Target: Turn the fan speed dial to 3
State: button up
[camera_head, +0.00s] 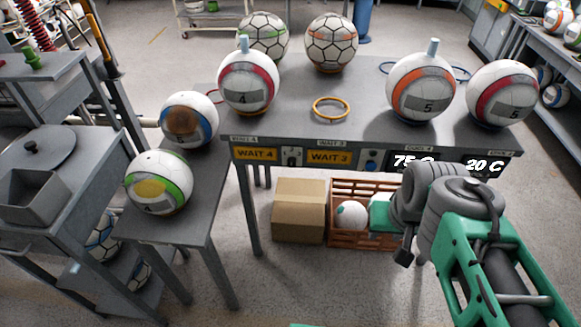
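I cannot pick out a fan speed dial for certain. The grey table's front panel (270,154) carries yellow plates reading WAIT 4 and WAIT 3. A small light-coloured control (292,157) sits between them, too small to read. A small blue round control (371,161) sits right of WAIT 3. Dark displays read 75 C (414,162) and 20 C (483,165). My green and grey arm reaches in from the lower right and covers part of the area below the displays. My gripper's fingers cannot be made out.
Several balls stand on the grey table (300,105), with a yellow ring (331,109) between them. Two more stand on the side bench (190,215). A cardboard box (299,210) and a brown crate (345,238) sit below. The floor in front is clear.

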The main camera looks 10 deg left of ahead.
aim_at(292, 162)
jog(key=u, duration=0.55)
jog(key=k, duration=0.65)
jog(key=u, duration=1.1)
jog(key=i, duration=1.15)
jog(key=z, duration=0.4)
